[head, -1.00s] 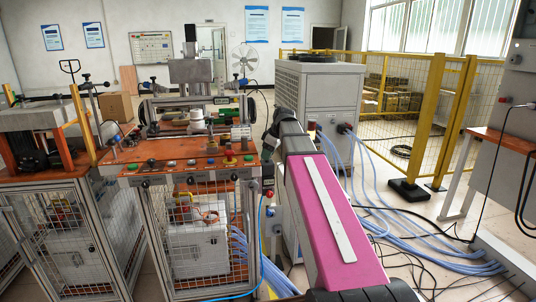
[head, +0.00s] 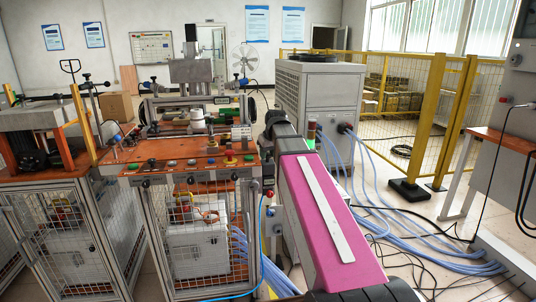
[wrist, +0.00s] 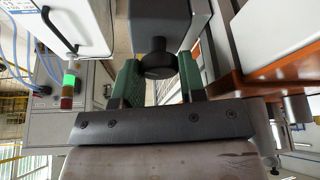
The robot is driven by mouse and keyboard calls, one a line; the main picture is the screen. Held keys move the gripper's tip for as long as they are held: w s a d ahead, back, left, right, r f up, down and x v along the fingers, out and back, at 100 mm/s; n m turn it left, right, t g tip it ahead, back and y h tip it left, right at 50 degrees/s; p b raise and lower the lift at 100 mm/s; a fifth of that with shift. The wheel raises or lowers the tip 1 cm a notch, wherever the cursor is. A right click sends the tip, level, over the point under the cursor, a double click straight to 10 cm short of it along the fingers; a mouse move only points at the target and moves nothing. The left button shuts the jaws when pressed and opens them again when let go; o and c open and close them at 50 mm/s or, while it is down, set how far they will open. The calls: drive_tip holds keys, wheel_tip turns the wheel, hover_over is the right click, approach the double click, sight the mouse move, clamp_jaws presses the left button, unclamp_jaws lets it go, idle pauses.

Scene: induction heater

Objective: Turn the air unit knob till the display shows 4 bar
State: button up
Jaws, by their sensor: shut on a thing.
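The air unit shows in the wrist view as a grey-blue box (wrist: 160,18) with a round black knob (wrist: 157,60) on its near side. My gripper (wrist: 160,72) has its green-padded fingers on either side of the knob and is shut on it. The pads hide parts of the knob's sides. In the head view my pink arm hides the gripper, the knob and the air unit. The pressure display cannot be seen or read in either view.
An orange-topped workbench (head: 185,160) with buttons and fixtures stands left of my arm. A grey cabinet (head: 318,85) stands behind it, near a red-and-green signal light (head: 311,133). Blue hoses (head: 400,235) cover the floor at right. A yellow fence (head: 425,120) stands further back.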

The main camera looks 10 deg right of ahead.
idle(0.3)
drive_tip(key=o, duration=0.9)
